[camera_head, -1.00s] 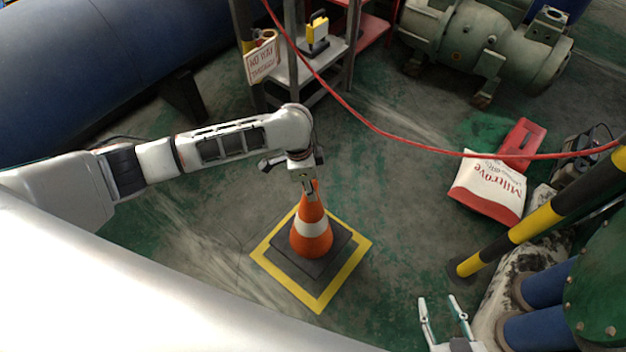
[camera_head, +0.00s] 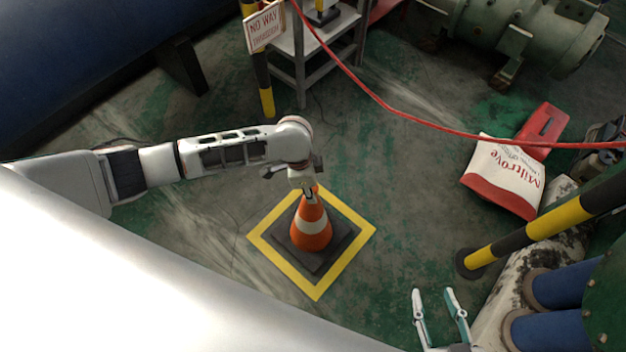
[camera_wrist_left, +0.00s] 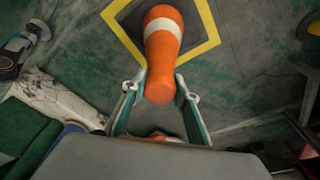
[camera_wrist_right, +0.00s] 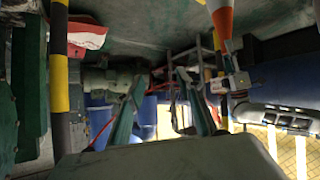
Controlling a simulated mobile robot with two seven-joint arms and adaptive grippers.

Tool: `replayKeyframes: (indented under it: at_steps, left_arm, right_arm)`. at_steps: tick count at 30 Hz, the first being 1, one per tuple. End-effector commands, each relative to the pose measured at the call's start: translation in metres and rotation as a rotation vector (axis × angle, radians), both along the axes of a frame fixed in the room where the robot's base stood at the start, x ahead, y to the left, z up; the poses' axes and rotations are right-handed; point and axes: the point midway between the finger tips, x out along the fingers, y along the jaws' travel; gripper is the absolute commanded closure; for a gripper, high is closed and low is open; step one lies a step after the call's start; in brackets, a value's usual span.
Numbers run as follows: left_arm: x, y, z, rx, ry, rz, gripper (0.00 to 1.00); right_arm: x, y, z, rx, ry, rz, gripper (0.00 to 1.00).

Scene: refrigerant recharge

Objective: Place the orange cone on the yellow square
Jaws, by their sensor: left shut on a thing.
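The orange cone (camera_head: 311,235) with a white band and dark square base stands upright inside the yellow square outline (camera_head: 272,263) on the floor. The base is surrounded by the yellow lines; I cannot tell whether it touches the floor. My left gripper (camera_head: 310,194) is shut on the cone's tip from above. In the left wrist view its fingers (camera_wrist_left: 160,90) lie on both sides of the orange tip (camera_wrist_left: 163,62). My right gripper (camera_head: 439,293) is open and empty, low and right of the square. Its parted fingers also show in the right wrist view (camera_wrist_right: 157,85).
A red hose (camera_head: 385,105) hangs across the upper right. A white-and-red bag (camera_head: 505,175), a yellow-black post (camera_head: 530,230) and blue pipes (camera_head: 545,330) are at right. A no-way sign (camera_head: 265,25) and grey stand (camera_head: 300,60) are behind. Floor around the square is clear.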

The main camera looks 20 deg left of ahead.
Motion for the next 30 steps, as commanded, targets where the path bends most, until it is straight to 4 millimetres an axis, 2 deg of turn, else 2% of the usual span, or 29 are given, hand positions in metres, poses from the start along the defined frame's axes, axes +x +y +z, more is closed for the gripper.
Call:
replayKeyframes:
  at_steps: [5, 13, 14, 15, 16, 26, 30]
  left_arm:
    - [0.004, -0.001, 0.001, -0.004, -0.008, 0.0, 1.0]
    - [0.004, -0.002, -0.002, -0.004, -0.009, -0.001, 1.0]
    - [0.002, 0.0, -0.004, -0.001, -0.005, -0.001, 0.68]
    - [0.002, 0.0, -0.003, -0.001, -0.005, -0.001, 0.58]
    - [0.002, 0.0, -0.003, -0.001, -0.005, -0.001, 0.54]
    - [0.002, 0.0, -0.003, -0.001, -0.004, -0.002, 0.54]
    - [0.004, 0.001, 0.01, -0.001, -0.01, 0.0, 0.54]
  right_arm:
    - [0.01, 0.007, 0.013, 0.025, -0.031, -0.002, 0.63]
    - [0.007, 0.005, 0.009, 0.018, -0.022, -0.004, 0.63]
    - [0.007, 0.005, 0.008, 0.017, -0.02, -0.004, 0.63]
    - [0.006, 0.005, 0.007, 0.016, -0.016, -0.004, 0.63]
    - [0.005, 0.005, 0.006, 0.016, -0.014, -0.003, 0.63]
    - [0.002, 0.004, 0.002, 0.013, -0.004, -0.004, 0.63]
    - [0.007, 0.004, 0.011, 0.011, -0.021, -0.004, 0.63]
